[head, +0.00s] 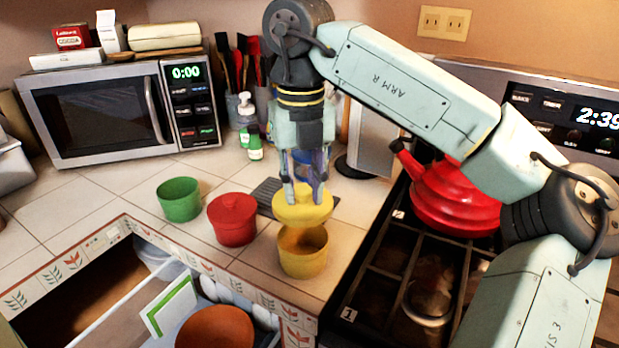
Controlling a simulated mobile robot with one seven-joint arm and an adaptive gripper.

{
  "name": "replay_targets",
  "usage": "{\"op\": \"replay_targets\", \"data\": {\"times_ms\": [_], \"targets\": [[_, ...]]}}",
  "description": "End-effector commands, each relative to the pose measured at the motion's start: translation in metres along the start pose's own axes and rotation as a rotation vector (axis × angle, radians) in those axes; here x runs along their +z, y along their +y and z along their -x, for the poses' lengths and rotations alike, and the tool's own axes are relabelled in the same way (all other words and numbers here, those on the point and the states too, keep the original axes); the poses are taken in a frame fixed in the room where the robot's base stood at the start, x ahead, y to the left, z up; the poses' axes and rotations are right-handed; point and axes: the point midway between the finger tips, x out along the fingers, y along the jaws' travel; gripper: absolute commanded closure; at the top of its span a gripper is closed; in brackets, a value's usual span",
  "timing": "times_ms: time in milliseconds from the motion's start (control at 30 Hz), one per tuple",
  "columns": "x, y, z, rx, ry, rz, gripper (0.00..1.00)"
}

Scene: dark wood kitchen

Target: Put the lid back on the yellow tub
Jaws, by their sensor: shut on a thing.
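The yellow tub (303,257) stands upright and uncovered on the tiled counter near its front corner. My gripper (304,194) points down and is shut on the yellow lid (301,211), at the lid's top. The lid is level or nearly so and appears above the tub, slightly toward its back. A gap shows between the lid and the tub's front rim. I cannot tell whether the lid touches the back rim.
A red lidded tub (232,219) and an open green tub (179,199) stand left of the yellow tub. A stove (385,290) with a red kettle (455,198) is to the right. An open drawer (130,315) lies below the counter's front edge. A microwave (110,112) stands behind.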

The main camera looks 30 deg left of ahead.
Motion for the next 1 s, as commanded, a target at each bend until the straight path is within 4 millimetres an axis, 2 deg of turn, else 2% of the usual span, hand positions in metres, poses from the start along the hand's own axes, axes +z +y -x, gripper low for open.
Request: {"op": "replay_targets", "data": {"times_ms": [600,1000], "targets": [[0.0,0.0,-0.054,0.0,0.0,0.001,0.92],[0.0,0.0,-0.061,0.0,0.0,0.0,0.92]]}}
